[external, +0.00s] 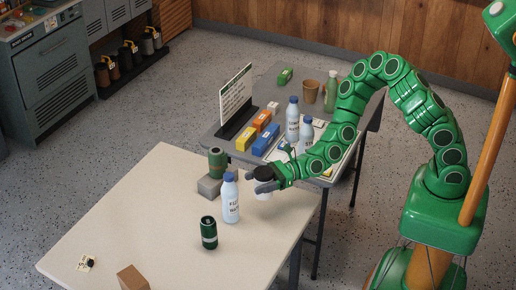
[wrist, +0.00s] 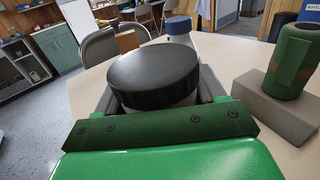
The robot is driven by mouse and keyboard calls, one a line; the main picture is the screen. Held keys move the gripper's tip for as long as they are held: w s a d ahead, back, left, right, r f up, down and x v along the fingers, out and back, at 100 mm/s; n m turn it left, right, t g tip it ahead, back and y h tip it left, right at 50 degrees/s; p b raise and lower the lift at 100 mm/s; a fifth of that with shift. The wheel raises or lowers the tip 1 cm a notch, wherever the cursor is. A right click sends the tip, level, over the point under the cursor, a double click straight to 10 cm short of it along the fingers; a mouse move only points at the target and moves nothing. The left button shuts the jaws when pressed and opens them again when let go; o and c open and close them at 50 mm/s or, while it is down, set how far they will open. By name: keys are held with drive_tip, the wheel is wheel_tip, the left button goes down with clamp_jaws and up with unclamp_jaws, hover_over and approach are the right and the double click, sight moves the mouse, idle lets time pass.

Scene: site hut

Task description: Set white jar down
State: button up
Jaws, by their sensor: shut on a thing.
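The white jar (external: 264,195) has a black lid and is held upright at the right side of the cream table (external: 165,180). My gripper (external: 262,186) is shut around it, just below the lid. I cannot tell whether its base touches the tabletop. In the wrist view the black lid (wrist: 155,74) fills the middle and hides most of the white body and my fingers.
A blue-capped bottle (external: 230,198) stands close left of the jar, with a dark green can (external: 209,233) nearer the front. A green cup (external: 217,162) rests on a grey block (external: 209,187). A cardboard box (external: 132,278) lies at the front. The table's left half is mostly clear.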

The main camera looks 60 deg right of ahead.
drive_tip(key=s+a+f, duration=0.2)
drive_tip(key=s+a, duration=0.1)
drive_tip(key=a, duration=0.6)
drive_tip(key=shift+d+f, duration=0.1)
drive_tip(key=shift+f, duration=3.6)
drive_tip(key=o, duration=1.3)
drive_tip(key=shift+f, duration=0.1)
drive_tip(key=shift+v, duration=3.75)
drive_tip(key=shift+r, duration=0.2)
